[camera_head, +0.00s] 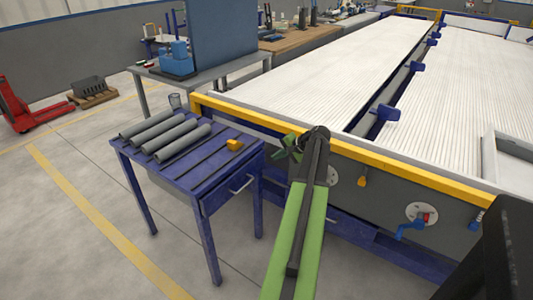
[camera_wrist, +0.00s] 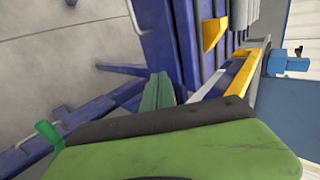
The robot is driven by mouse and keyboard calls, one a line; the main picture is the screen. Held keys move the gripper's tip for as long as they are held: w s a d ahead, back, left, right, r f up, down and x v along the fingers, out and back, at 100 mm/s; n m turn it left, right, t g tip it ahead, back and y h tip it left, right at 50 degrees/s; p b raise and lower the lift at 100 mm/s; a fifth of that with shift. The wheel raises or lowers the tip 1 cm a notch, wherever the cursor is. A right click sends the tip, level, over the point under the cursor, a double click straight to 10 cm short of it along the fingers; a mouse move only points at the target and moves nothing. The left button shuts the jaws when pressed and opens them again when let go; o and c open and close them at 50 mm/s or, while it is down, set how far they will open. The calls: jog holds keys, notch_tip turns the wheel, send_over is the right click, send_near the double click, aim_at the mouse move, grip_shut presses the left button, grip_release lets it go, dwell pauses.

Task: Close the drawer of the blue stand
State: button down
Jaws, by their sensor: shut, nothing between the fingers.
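The blue stand (camera_head: 190,178) is a dark blue table left of my arm, with grey pipes on its top. Its drawer (camera_head: 232,190) has a pale bar handle (camera_head: 241,185) on the side facing right. In the wrist view the drawer front (camera_wrist: 157,40) and part of the handle (camera_wrist: 133,16) show at the top. I cannot tell how far the drawer stands out. My gripper (camera_head: 284,148) is to the right of the stand, above and apart from the drawer front. Its fingers, shut and empty, show in the wrist view (camera_wrist: 156,90).
Several grey pipes (camera_head: 166,137) and a yellow piece (camera_head: 235,145) lie on the stand. A large conveyor table with a yellow edge (camera_head: 345,152) is behind and right of my gripper. A grey workbench (camera_head: 205,78) stands behind. Floor in front of the stand is clear.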

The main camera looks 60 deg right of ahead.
aim_at(247, 185)
jog(key=p+v, duration=0.1)
jog(key=v, duration=0.2)
jog(key=shift+s+r, duration=0.25)
jog(key=c, duration=2)
grip_release()
jog(key=shift+s+a, duration=0.1)
jog(key=shift+a, duration=0.05)
jog(key=o, duration=0.5)
jog(key=a, duration=0.1)
jog(key=w+a+r+n+t+y, duration=0.1)
jog(key=a+y, duration=0.1)
jog(key=a, duration=0.1)
jog(key=shift+w+r+n+b, duration=0.3)
jog(key=shift+w+r, duration=0.05)
jog(key=shift+w, duration=0.05)
jog(key=s+a+f+n+t+y+b, duration=0.2)
jog(key=s+f+t+y+b, duration=0.4)
jog(key=f+b, duration=1.1)
jog(key=w+a+b, duration=0.2)
jog(key=w, duration=0.3)
jog(key=w+a+r+h+b, duration=0.1)
jog(key=w+b, duration=0.2)
jog(key=w, duration=0.2)
jog(key=w+a+g+h+b, duration=0.1)
jog(key=w+a+b, duration=0.1)
jog(key=w, duration=0.3)
jog(key=shift+w+a+r+b, duration=0.1)
jog(key=shift+a+r+b, duration=0.15)
jog(key=shift+a+b, duration=0.15)
